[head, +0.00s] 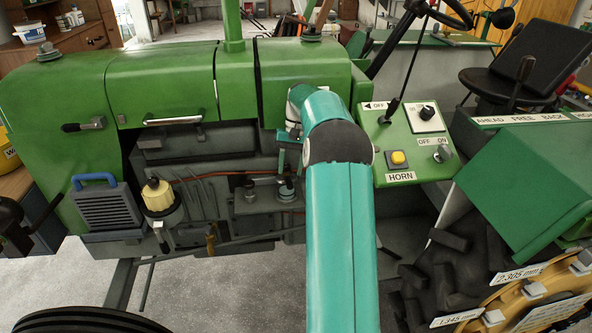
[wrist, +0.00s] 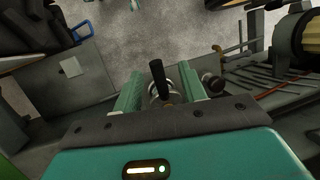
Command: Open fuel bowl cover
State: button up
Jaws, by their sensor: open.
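My gripper (wrist: 160,78) is open in the wrist view, with one teal finger on each side of a small fitting. This fitting has a black handle (wrist: 157,72), a brass-coloured stem and a round metal part beneath. Whether the fingers touch it I cannot tell. In the head view my gripper (head: 288,155) points down over round metal fittings (head: 286,190) on the engine's side. I cannot tell for sure which part is the fuel bowl cover. A cream cylinder with a dark band (head: 158,197) stands further left; it also shows in the wrist view (wrist: 306,38).
The green hood (head: 165,78) lies above the engine, close to my arm. A control panel with a HORN button (head: 398,158) is just right of my arm. A blue-handled grey box (head: 105,205) is at left. A rod (head: 235,243) runs below the fittings.

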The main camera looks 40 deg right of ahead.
jog(key=s+a+r, duration=0.6)
jog(key=s+r, duration=0.1)
jog(key=s, duration=0.2)
jog(key=shift+s+a, duration=0.3)
jog(key=shift+a, duration=0.05)
jog(key=shift+r, duration=0.1)
jog(key=shift+c, duration=0.3)
